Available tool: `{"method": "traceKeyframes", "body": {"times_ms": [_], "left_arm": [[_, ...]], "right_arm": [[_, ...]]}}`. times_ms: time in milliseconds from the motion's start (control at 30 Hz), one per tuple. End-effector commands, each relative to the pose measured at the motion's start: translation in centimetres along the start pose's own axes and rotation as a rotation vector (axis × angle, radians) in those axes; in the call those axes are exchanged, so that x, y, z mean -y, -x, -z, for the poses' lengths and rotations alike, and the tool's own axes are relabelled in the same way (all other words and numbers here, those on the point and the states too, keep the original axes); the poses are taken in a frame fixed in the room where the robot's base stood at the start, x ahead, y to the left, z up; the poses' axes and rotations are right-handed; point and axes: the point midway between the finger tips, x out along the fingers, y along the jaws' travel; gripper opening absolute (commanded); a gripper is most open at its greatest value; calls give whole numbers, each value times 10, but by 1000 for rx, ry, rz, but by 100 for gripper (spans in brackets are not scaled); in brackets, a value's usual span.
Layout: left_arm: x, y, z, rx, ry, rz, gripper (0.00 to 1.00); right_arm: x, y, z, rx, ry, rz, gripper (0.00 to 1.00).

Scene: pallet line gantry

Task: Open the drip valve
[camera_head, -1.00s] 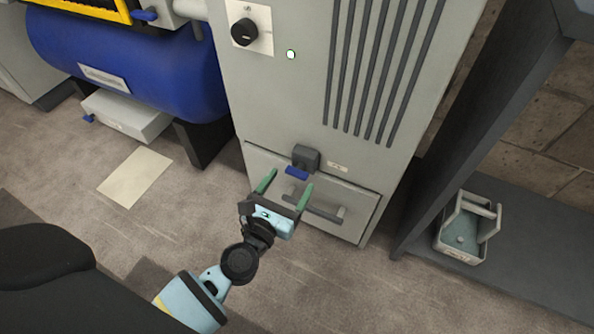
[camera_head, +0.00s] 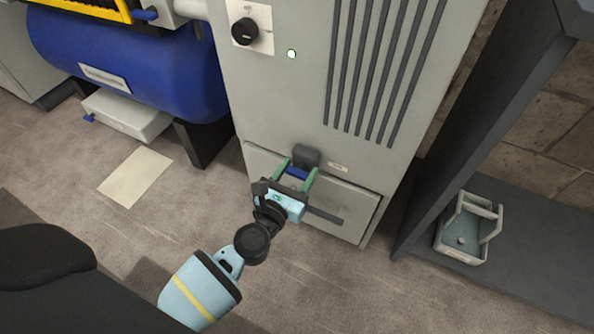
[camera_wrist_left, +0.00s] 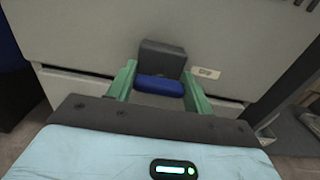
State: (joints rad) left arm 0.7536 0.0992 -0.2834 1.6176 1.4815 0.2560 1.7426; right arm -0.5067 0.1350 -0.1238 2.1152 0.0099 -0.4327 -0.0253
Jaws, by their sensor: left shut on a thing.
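The drip valve is a dark grey block (camera_head: 306,155) on the front of the grey cabinet, with a blue lever (camera_head: 297,172) below it. In the left wrist view the block (camera_wrist_left: 162,58) stands upright and the blue lever (camera_wrist_left: 160,86) lies level across its lower front. My left gripper (camera_head: 298,170) has its green fingers on either side of the blue lever, shut on its ends. My right gripper is in neither view.
A drawer front with a dark bar handle (camera_head: 325,215) lies just below the valve. A blue tank (camera_head: 130,70) stands left, above a white box (camera_head: 125,115). A dark shelf at right holds a grey caddy (camera_head: 467,230). A paper sheet (camera_head: 135,177) lies on the open floor.

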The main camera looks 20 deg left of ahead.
Motion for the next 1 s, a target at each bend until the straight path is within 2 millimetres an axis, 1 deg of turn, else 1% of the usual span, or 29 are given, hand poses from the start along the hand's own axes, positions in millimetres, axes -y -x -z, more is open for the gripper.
{"method": "traceKeyframes", "body": {"times_ms": [267,467,667,1000], "left_arm": [[0,0,0,0,-21,0,28],[1,0,0,-1,-106,0,28],[1,0,-1,-1,-262,-1,28],[2,0,0,-1,-585,0,28]], "right_arm": [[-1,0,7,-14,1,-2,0],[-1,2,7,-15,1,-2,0],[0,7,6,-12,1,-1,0],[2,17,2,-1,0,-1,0]]}}
